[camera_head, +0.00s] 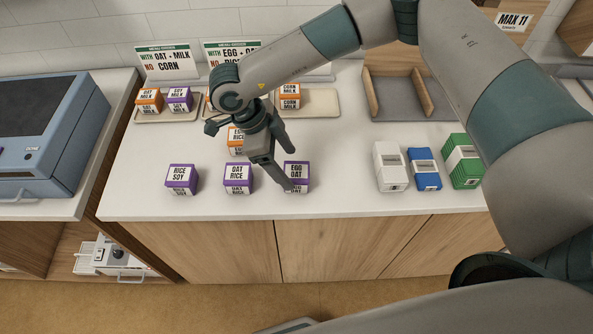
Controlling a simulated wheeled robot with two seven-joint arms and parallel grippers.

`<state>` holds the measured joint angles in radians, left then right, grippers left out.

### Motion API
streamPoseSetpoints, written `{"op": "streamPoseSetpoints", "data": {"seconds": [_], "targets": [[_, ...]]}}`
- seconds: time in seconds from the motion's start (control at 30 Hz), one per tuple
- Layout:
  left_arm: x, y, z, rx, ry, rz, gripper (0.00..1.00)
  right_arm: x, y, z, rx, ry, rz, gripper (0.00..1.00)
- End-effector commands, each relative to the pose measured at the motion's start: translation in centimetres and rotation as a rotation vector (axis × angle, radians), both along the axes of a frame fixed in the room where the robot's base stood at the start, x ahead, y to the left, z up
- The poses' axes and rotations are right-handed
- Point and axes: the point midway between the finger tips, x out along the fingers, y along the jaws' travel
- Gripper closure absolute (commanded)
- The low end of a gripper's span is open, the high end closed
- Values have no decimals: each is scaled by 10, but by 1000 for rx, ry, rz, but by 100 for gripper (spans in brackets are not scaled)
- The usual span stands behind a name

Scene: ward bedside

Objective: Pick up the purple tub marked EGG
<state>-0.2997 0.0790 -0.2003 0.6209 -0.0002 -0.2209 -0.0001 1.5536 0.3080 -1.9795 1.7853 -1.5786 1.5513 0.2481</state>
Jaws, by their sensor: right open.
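The purple tub marked EGG OAT (299,171) stands at the right end of a front row of purple tubs on the white counter. Its label reads EGG on top. My right gripper (289,169) reaches down from the upper left with its fingers spread, one behind the tub and one across its front left edge. The tub is partly covered by the near finger, and I cannot tell whether the fingers touch it. The purple OAT RICE tub (238,178) and the purple RICE SOY tub (181,179) stand to the left. My left gripper is not in view.
An orange tub (235,141) stands just behind my gripper. Trays with tubs, including an orange CORN MILK tub (289,96), and sign cards (167,62) line the back. White (390,166), blue (424,168) and green (463,161) boxes stand right. The counter's front strip is clear.

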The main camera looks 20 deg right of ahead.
Motion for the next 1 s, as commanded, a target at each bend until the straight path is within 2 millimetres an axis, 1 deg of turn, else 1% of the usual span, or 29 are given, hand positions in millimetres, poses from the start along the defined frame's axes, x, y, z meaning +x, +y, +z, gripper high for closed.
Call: {"op": "streamPoseSetpoints", "data": {"seconds": [0.03,0.13,0.47,0.63,0.87,1.0], "targets": [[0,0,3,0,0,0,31,-1,-1,-2,0,1,0,28],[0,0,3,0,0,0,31,-1,-2,-5,1,0,0,28],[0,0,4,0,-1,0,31,-1,-2,-6,1,0,0,28],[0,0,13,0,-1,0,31,-2,-6,-10,-1,1,0,28],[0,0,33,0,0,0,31,-5,-16,-26,0,2,-1,28],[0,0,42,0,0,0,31,-7,-22,-42,-1,2,-2,28]]}}
